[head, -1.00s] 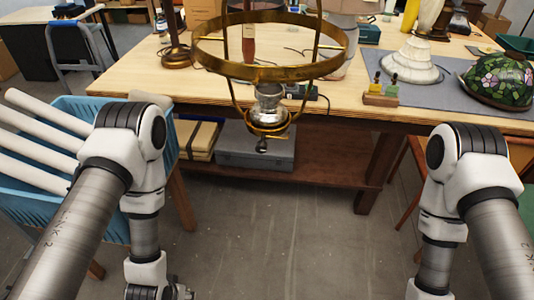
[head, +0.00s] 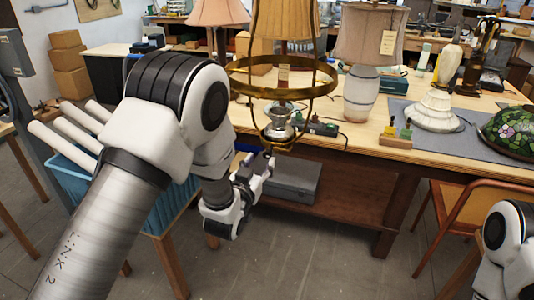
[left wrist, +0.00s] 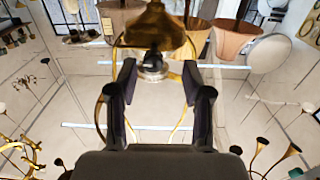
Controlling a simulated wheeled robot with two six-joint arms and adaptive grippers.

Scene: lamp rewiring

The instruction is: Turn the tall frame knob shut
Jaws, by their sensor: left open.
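The tall brass frame (head: 326,88) hangs over the bench's front edge, with a ring, curved arms and a silvery part (head: 278,127) low in its middle. Its lower end and the knob are small and partly hidden by my gripper. My left gripper (head: 263,164) is just below that lower end, pointing up. In the left wrist view its two dark fingers (left wrist: 160,72) are open and apart, with brass frame arms around them. A brass bell-shaped part (left wrist: 153,27) and a silvery part show beyond and between the fingers. I cannot tell whether they touch anything. My right gripper is out of view.
The wooden bench (head: 352,137) holds shaded lamps, a white ribbed shade (head: 433,112) and a stained-glass shade (head: 508,132). A grey box (head: 296,182) sits on the lower shelf. A blue crate with white tubes (head: 70,190) is left. An orange chair (head: 480,205) stands right.

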